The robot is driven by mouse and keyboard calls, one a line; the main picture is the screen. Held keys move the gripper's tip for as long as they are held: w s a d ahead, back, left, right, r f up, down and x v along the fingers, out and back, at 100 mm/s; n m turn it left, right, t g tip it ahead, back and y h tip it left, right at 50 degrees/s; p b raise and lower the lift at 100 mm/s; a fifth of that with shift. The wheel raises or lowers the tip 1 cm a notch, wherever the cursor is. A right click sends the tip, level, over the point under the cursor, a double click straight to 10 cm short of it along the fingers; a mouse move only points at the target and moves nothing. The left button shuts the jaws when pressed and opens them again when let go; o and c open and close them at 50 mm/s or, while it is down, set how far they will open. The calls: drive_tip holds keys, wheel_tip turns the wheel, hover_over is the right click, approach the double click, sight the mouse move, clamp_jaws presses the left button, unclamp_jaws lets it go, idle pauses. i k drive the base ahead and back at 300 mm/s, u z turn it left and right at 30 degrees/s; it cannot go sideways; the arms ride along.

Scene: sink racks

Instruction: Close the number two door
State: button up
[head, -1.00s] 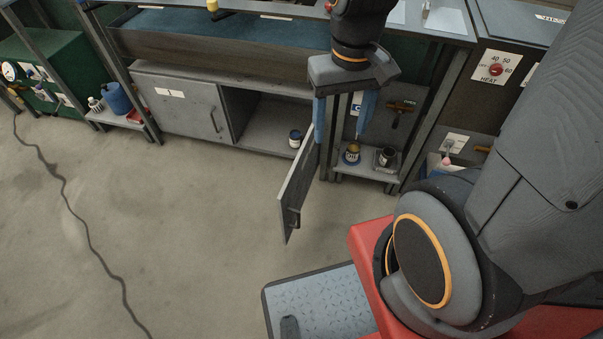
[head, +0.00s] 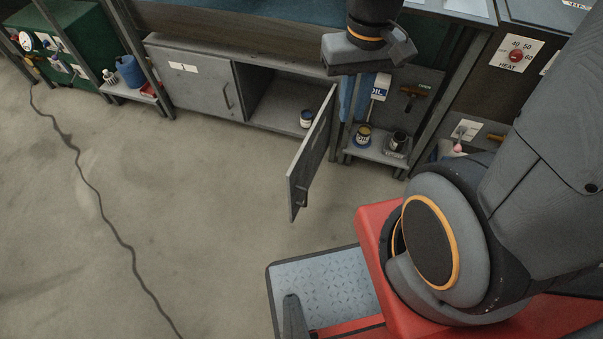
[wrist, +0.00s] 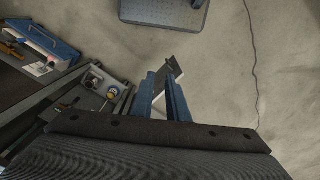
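The open cabinet door (head: 312,155) hangs at the right of the low grey cabinet and swings out into the room, its handle (head: 301,197) near the free end. No number on it is readable. A closed door (head: 190,85) with a white label covers the left part of the cabinet. My gripper (head: 355,105) points down just right of the open door's hinge end. In the wrist view, its two blue fingers (wrist: 160,92) stand apart with a narrow gap. Part of the door (wrist: 175,68) shows past the fingertips. Whether a finger touches the door cannot be told.
A can (head: 307,118) stands inside the open compartment. A low shelf (head: 375,153) with cans is right of the door. A table leg (head: 440,100) stands farther right. Floor in front is clear, with a black cable (head: 95,200) at left.

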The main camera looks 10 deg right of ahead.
sight(300, 175)
drive_tip(key=k, duration=1.25)
drive_tip(key=u, duration=0.25)
drive_tip(key=i, duration=0.7)
drive_tip(key=z, duration=0.05)
